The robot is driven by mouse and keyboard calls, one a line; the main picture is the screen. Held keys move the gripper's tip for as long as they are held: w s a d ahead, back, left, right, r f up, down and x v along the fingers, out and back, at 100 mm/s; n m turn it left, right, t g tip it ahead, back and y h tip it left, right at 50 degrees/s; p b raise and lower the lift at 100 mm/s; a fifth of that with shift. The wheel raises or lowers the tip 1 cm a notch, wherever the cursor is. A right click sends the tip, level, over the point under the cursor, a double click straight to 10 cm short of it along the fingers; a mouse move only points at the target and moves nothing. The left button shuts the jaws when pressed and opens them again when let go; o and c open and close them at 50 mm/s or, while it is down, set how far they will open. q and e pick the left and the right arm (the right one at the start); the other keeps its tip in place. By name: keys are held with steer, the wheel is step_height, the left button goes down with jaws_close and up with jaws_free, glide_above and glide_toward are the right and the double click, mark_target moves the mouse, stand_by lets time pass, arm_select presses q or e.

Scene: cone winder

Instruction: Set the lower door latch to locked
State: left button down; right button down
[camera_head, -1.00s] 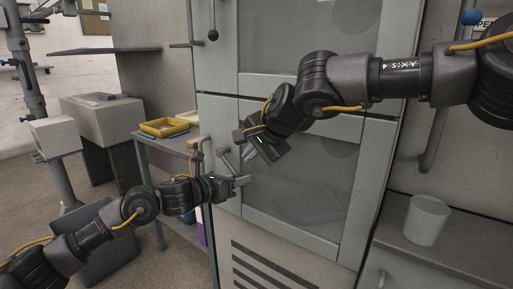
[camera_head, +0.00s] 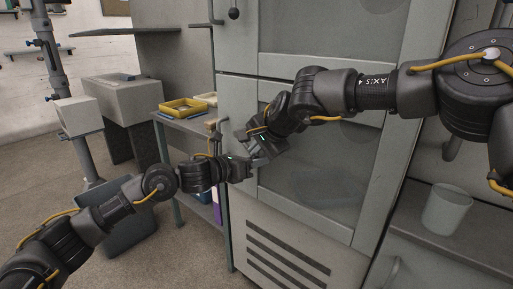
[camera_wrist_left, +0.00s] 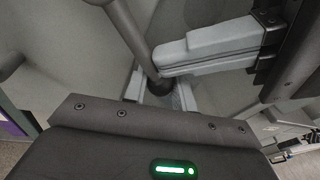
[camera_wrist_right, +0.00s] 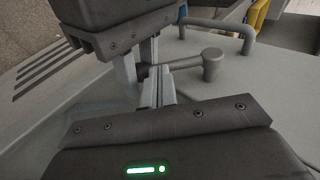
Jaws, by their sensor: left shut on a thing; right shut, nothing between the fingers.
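The lower door latch is a grey lever on the lower cabinet door (camera_head: 313,190), near its left edge. In the right wrist view the lever (camera_wrist_right: 185,65) runs from a round hub to the left gripper's fingers. My left gripper (camera_head: 252,168) is shut on the lever's dark end, which also shows in the left wrist view (camera_wrist_left: 133,35). My right gripper (camera_head: 260,152) is shut and empty, its fingertips close beside the left fingers and the lever end; I cannot tell whether they touch. In the head view the grippers hide most of the latch.
An upper latch with a dark ball (camera_head: 233,14) sits on the upper door. A bent bar handle (camera_wrist_right: 222,28) stands near the lower latch. A yellow tray (camera_head: 183,107) lies on the side table at left. A light cup (camera_head: 446,210) stands on the counter at right.

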arm_select(q)
steer(key=shift+s+d+r, duration=0.15)
arm_select(e)
steer(key=shift+w+f, duration=0.15)
steer(key=shift+f, duration=0.25)
arm_select(q)
steer(key=shift+s+d+r, duration=0.1)
steer(key=shift+d+r, duration=0.05)
steer(key=c, duration=1.6)
jaws_free()
arm_select(e)
steer(key=shift+f, duration=0.1)
arm_select(q)
steer(key=o, duration=0.4)
steer(key=shift+a, duration=0.2)
arm_select(e)
steer(key=shift+a+f, duration=0.15)
steer(key=shift+a, duration=0.1)
arm_select(q)
steer(key=shift+o, duration=0.2)
steer(key=shift+r, duration=0.1)
